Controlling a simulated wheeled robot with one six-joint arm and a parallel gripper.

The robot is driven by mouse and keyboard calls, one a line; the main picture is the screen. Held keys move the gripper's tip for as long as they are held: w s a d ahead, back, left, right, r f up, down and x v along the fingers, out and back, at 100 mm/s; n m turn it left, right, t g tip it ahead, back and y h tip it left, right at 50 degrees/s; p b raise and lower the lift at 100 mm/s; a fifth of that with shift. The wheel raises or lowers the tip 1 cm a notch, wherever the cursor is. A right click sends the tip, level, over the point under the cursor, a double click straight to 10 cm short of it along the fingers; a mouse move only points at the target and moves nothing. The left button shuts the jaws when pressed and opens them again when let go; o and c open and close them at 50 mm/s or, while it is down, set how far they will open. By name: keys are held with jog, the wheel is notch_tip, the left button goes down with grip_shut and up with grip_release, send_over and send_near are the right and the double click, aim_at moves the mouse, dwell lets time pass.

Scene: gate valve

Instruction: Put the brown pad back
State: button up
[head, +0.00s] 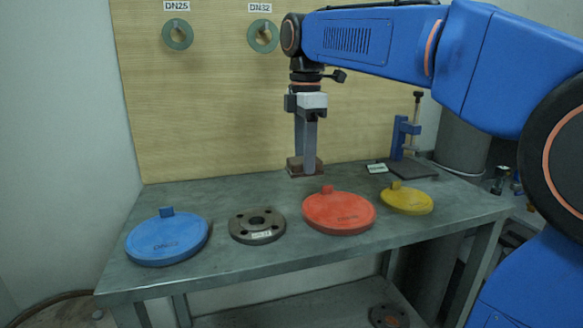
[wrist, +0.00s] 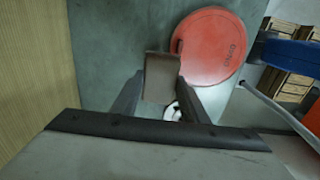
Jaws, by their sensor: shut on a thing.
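The brown pad (head: 294,164) is a small block near the back edge of the table, behind the red disc. My gripper (head: 308,168) points down and is shut on it. In the wrist view the pad (wrist: 160,76) shows as a flat brown rectangle between my two fingertips (wrist: 160,92). In the head view a finger hides part of the pad, and a darker brown edge shows just below it. I cannot tell whether the pad touches the table.
The grey table (head: 180,283) carries a blue disc (head: 167,240), a grey flange (head: 257,225), a red disc (head: 339,212) and a yellow disc (head: 406,199). A blue clamp stand (head: 399,138) and small tag (head: 377,168) are at back right. The wooden board (head: 215,110) rises behind.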

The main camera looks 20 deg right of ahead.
jog(key=w, duration=1.1)
jog(key=shift+s+f, duration=0.15)
jog(key=shift+f, duration=2.15)
jog(key=shift+w+f, duration=0.2)
jog(key=shift+f, duration=1)
jog(key=shift+f, duration=0.15)
jog(key=o, duration=1)
jog(key=shift+o, duration=0.2)
notch_tip(320, 180, up, 12)
